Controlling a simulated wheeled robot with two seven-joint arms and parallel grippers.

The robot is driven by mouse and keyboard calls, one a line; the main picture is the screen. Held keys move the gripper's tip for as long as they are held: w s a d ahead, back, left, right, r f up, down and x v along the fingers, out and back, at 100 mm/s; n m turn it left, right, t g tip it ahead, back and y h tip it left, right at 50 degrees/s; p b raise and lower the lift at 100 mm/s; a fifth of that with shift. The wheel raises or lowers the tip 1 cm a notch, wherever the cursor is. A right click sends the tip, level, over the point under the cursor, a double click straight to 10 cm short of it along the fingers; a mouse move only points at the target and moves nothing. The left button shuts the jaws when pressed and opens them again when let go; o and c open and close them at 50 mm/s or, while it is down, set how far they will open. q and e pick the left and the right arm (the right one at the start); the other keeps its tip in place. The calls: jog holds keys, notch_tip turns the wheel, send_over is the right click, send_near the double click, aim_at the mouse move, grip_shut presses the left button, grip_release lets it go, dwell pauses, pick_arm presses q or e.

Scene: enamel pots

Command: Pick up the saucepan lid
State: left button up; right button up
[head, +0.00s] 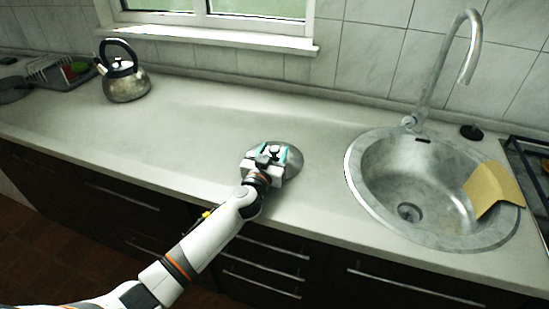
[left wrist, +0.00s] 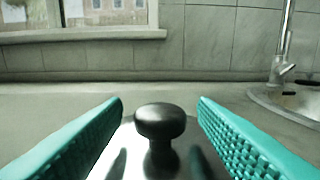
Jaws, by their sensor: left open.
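The saucepan lid (head: 294,162) lies on the countertop left of the sink, a round grey metal disc partly hidden by my gripper in the head view. Its dark round knob (left wrist: 160,122) stands up in the middle of the left wrist view, with the shiny lid surface below it. My left gripper (head: 270,153) is over the lid. Its teal fingers (left wrist: 161,112) are open, one on each side of the knob, with a gap on both sides. My right gripper is not in view.
A steel sink (head: 372,200) with a tall faucet (head: 432,75) is to the right, with a yellow cloth (head: 490,188) over its edge. A kettle (head: 123,85) and a dish rack (head: 60,74) stand far left. The counter (head: 190,125) between is clear.

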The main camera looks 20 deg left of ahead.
pick_arm(q)
jog(key=shift+w, duration=0.65)
grip_shut()
